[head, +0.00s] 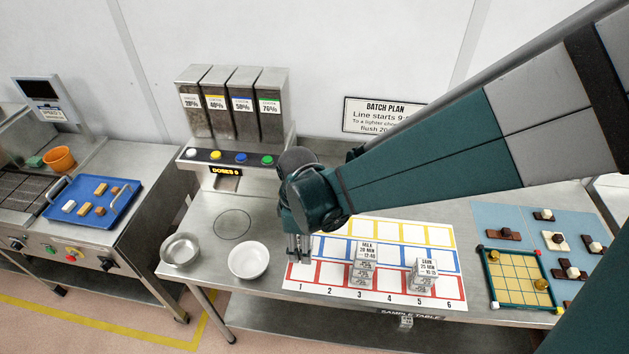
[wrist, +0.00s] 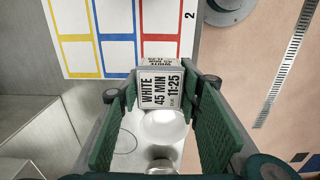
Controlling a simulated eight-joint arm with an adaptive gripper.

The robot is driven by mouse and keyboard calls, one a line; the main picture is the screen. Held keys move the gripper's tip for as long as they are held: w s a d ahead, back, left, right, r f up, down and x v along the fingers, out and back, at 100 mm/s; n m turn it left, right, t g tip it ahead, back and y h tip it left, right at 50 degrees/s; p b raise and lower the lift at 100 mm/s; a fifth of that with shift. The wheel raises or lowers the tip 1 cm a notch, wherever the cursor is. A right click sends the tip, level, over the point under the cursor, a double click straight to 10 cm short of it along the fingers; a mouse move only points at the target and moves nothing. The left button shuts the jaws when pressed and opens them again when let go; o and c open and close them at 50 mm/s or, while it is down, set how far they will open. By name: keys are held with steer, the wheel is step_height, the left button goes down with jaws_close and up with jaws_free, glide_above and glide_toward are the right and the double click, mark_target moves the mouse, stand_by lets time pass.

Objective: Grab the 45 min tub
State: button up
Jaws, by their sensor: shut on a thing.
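The 45 min tub (wrist: 160,92), labelled "WHITE 45 MIN 11:25", sits between the two green-padded fingers of my gripper (wrist: 166,84) in the wrist view. The fingers are shut on its sides. In the head view my gripper (head: 300,248) points down at the left end of the numbered mat (head: 390,290), near the number 1 cell; the tub is hard to make out there. A milk tub (head: 364,252), "20 MIN 12:40", stands near cell 3. A dark tub (head: 425,266), "25 MIN", stands near cell 5.
A white bowl (head: 248,260) and a metal bowl (head: 180,250) stand left of the mat. The dispenser (head: 235,105) is behind them. A yellow gridded board (head: 520,279) and several chocolate pieces lie at right. A blue tray (head: 93,203) is on the left bench.

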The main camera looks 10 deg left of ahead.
steer(key=shift+r, duration=0.15)
steer(key=shift+r+p, duration=1.85)
steer(key=shift+r, duration=1.5)
